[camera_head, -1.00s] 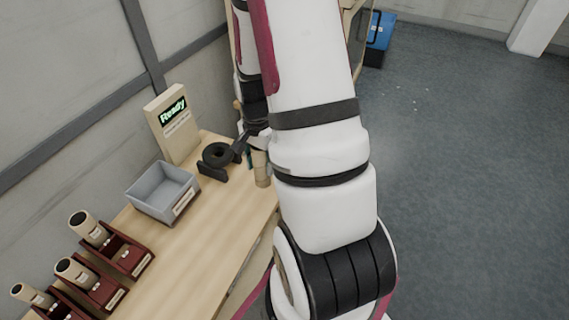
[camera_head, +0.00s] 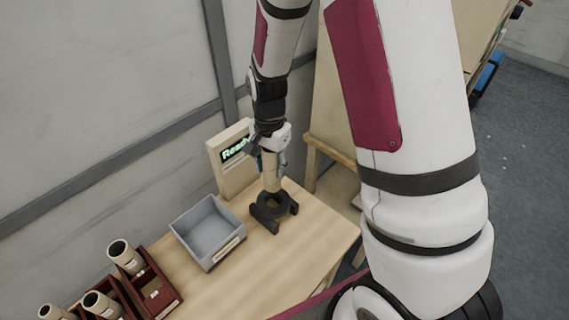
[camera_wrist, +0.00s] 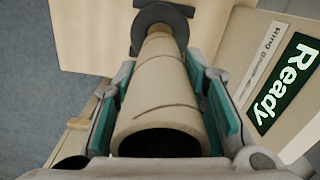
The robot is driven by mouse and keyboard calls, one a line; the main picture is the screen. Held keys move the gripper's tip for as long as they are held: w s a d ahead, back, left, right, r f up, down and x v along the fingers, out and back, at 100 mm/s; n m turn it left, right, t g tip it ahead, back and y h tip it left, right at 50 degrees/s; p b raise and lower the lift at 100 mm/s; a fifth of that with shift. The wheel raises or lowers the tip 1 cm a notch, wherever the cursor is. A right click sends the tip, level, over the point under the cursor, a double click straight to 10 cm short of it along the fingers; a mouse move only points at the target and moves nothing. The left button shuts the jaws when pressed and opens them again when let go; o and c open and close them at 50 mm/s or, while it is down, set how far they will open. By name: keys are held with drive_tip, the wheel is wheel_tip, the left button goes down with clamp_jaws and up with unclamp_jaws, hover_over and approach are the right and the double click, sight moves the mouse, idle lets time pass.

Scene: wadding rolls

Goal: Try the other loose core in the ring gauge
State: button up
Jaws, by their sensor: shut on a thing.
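My gripper (camera_head: 271,161) is shut on a tan cardboard core (camera_head: 271,180), held upright over the black ring gauge (camera_head: 284,204) on the bench. In the wrist view the core (camera_wrist: 158,95) lies between the teal finger pads, its open near end toward the camera. Its far end meets the ring (camera_wrist: 177,15); I cannot tell whether it is in the hole or just above it. The gauge's display (camera_head: 236,152) reads "Ready". A tan piece with a dark opening (camera_wrist: 72,158) shows low left in the wrist view, partly hidden; I cannot tell what it is.
A grey open bin (camera_head: 196,252) stands left of the gauge on the wooden bench (camera_head: 262,264). Dark red holders (camera_head: 160,296) with tan cores (camera_head: 122,255) stand further left. The wall is close behind. The bench right of the ring is clear.

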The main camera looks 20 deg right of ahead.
sight(273, 184)
drive_tip(key=shift+f+b, duration=1.1)
drive_tip(key=shift+f, duration=1.7)
drive_tip(key=shift+f, duration=0.6)
idle(1.4)
drive_tip(key=shift+f, duration=0.15)
drive_tip(key=shift+f, duration=0.15)
clamp_jaws()
drive_tip(key=shift+s, duration=0.15)
idle(1.1)
drive_tip(key=shift+r+p, duration=2.05)
drive_tip(key=shift+r, duration=3.05)
